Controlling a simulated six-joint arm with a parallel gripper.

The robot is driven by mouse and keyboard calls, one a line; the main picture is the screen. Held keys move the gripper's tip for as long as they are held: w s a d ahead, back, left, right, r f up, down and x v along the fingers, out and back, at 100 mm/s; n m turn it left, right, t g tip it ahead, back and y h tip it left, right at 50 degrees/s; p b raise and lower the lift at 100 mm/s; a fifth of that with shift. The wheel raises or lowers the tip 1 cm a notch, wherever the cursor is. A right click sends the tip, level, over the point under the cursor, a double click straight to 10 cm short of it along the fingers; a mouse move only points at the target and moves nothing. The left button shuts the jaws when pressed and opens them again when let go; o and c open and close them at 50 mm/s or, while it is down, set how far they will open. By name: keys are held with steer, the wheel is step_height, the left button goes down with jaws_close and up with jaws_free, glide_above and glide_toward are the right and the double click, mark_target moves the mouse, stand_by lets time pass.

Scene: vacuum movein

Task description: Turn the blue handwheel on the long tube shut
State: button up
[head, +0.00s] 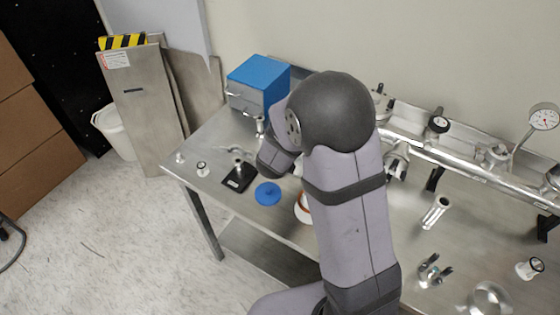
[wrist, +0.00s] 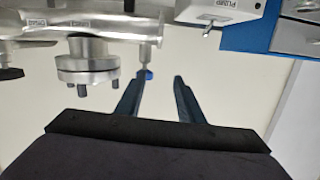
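In the wrist view, my gripper (wrist: 159,78) is open, its two dark fingers apart with nothing held between them. A small blue part (wrist: 149,74), which looks like the handwheel, sits at the end of a metal stem just beyond the left fingertip. The finger partly covers it, and I cannot tell whether they touch. The stem joins the long tube (wrist: 100,27), which crosses the upper left. In the head view the long tube (head: 460,160) runs along the back of the table. My arm hides the gripper and the blue handwheel there.
A bolted flange (wrist: 87,65) sits left of my fingers. A blue box (head: 258,83) stands at the table's back left. A blue disc (head: 268,193) and a black scale-like pad (head: 239,178) lie near the front edge. A gauge (head: 544,118) rises at the right.

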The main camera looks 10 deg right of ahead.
steer(key=s+a+f+n+g+y+p, duration=0.2)
steer(key=a+f+y, duration=0.1)
steer(key=a+y, duration=0.5)
steer(key=s+a+f+n+g+y+p, duration=0.1)
steer(key=s+a+f+g+y+p, duration=0.1)
steer(key=s, duration=0.8)
steer(key=shift+s+a+f+n+g+y, duration=0.35)
steer(key=shift+a+f+g+y, duration=0.3)
steer(key=shift+a+g, duration=0.75)
steer(key=shift+w+a, duration=0.1)
